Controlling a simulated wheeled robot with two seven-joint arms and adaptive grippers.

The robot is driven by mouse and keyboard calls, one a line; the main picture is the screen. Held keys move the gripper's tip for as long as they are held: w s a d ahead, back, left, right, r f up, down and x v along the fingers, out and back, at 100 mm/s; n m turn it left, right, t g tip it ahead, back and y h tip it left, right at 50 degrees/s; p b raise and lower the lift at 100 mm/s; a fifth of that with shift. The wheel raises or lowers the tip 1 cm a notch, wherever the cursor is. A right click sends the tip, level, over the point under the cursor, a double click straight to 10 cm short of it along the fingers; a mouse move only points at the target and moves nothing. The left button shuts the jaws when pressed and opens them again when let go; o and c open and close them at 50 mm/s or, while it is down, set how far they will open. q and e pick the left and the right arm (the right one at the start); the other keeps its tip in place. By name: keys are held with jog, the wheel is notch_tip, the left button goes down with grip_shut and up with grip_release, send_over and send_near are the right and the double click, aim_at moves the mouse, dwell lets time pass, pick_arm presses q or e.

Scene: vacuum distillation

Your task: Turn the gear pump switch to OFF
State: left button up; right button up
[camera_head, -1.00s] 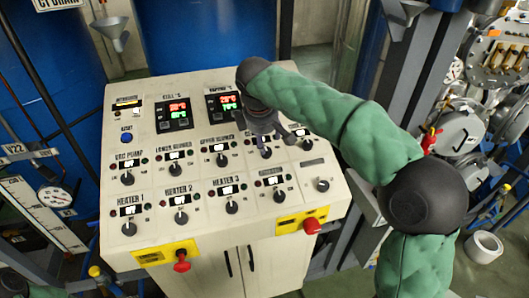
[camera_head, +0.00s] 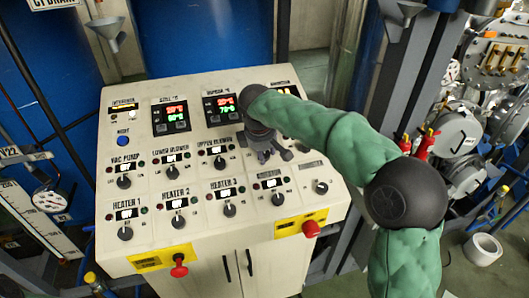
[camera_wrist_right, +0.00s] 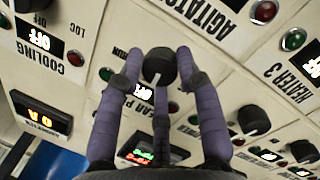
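The control panel (camera_head: 130,225) fills the middle of the head view. My right gripper (camera_head: 268,152) is over its upper right switches, to the right of the upper blower knob (camera_head: 219,162). In the right wrist view my right gripper (camera_wrist_right: 159,70) has its purple fingers spread around a black knob (camera_wrist_right: 158,65). The knob's white mark points downward in that view. Small gaps seem to show between knob and fingertips. My left gripper is not in view.
Red emergency buttons (camera_head: 179,271) (camera_head: 310,228) stick out at the panel's front. Metal posts and pipework stand to the right.

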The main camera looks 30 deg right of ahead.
jog(key=shift+f, duration=0.1)
jog(key=shift+c, duration=0.9)
jog(key=shift+s+m+p, duration=0.1)
jog(key=shift+m+p, duration=0.25)
jog(key=shift+m, duration=0.05)
jog(key=shift+f, duration=0.1)
jog(key=o, duration=1.1)
jog(key=shift+d, duration=0.1)
jog(key=shift+r, duration=0.2)
jog(key=shift+s+r, duration=0.1)
jog(key=shift+r, duration=0.25)
jog(key=v, duration=1.1)
